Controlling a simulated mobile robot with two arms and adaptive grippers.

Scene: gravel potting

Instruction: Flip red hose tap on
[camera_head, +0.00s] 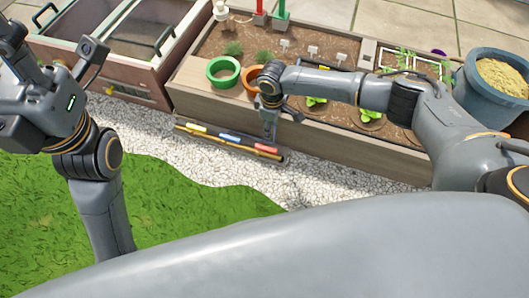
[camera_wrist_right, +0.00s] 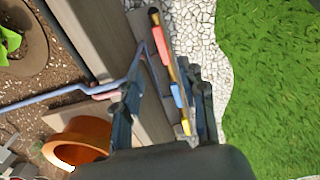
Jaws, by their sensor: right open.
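A dark bar along the planter's front carries a gold rod and yellow, blue and red (camera_head: 266,147) pieces. The red piece also shows in the right wrist view (camera_wrist_right: 159,41), with the blue piece (camera_wrist_right: 177,95) below it. I cannot tell which part is the hose tap or how its lever is set. My right gripper (camera_head: 275,122) points down over the planter's front edge, close to the red end of the bar. In the right wrist view its fingers (camera_wrist_right: 165,105) are spread and seem to hold nothing. My left gripper (camera_head: 50,50) is open and raised at upper left, away from the bar.
The wooden planter (camera_head: 330,142) holds a green pot ring (camera_head: 223,72), an orange pot (camera_wrist_right: 75,143) and seedlings. Red (camera_head: 259,14) and green (camera_head: 281,14) upright items stand at its back. A blue bucket (camera_head: 470,98) is at right. White gravel (camera_head: 165,140) and grass lie in front.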

